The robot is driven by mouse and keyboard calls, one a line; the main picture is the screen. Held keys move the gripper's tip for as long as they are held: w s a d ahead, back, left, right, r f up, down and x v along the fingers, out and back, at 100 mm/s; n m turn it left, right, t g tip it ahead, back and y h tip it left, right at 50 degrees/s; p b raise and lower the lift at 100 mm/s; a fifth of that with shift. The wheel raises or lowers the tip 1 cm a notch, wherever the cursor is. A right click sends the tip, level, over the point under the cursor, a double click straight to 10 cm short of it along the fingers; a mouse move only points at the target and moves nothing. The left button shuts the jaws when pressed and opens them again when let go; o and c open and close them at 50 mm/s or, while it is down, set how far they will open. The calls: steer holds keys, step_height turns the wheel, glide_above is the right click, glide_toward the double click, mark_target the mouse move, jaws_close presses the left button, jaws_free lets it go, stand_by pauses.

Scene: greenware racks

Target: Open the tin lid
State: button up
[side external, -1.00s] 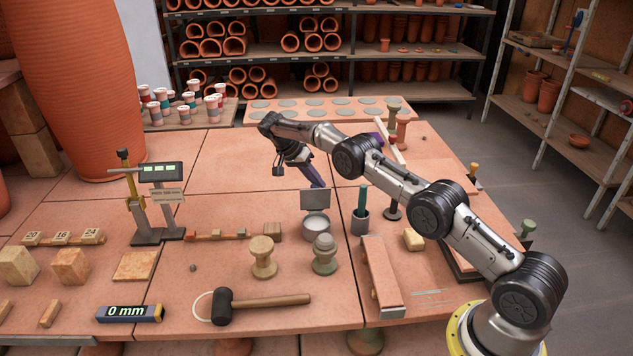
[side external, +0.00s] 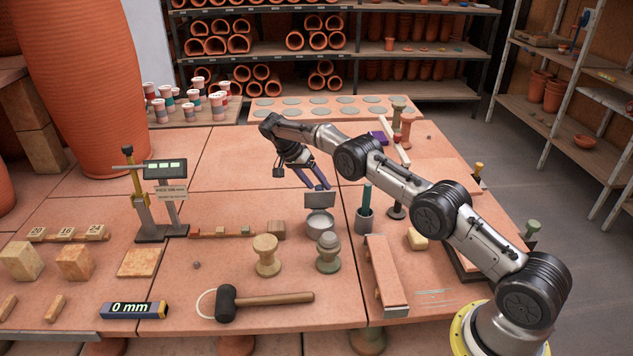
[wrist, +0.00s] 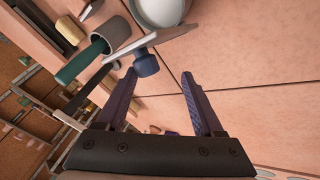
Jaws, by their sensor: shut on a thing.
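The tin (side external: 319,224) is a round pale metal can on the tiled table, and part of it shows in the wrist view (wrist: 160,12). Its flat grey lid (side external: 319,200) stands up at the tin's back edge, so the tin's mouth is uncovered. In the wrist view the lid (wrist: 172,38) is nearly edge-on, with a dark blue knob (wrist: 146,65) on the face towards me. My gripper (side external: 321,187) is just behind and above the lid. Its two fingers are apart, with bare table between them. The knob is near the left fingertip, clear of the right; touch cannot be told.
A dark grey cup (side external: 364,223) holding a green-handled tool stands right of the tin. A stone-topped stand (side external: 328,252) and a tan spool (side external: 267,256) are in front.

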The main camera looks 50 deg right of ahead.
steer(key=s+r, duration=0.1)
steer(key=r, duration=0.2)
steer(key=s+a+r, duration=0.1)
steer(key=s+r, duration=0.1)
steer(key=r, duration=0.1)
steer(key=s+r, duration=0.2)
steer(key=r, duration=0.1)
steer(key=shift+s+a+r, duration=0.1)
steer(key=shift+a+r, duration=0.05)
steer(key=shift+a, duration=0.15)
steer(key=s+a+r, duration=0.2)
steer(key=s+r, duration=0.1)
steer(key=s, duration=0.5)
steer(key=shift+s+a+r, duration=0.15)
steer(key=shift+a+r, duration=0.1)
steer(key=shift+r, duration=0.05)
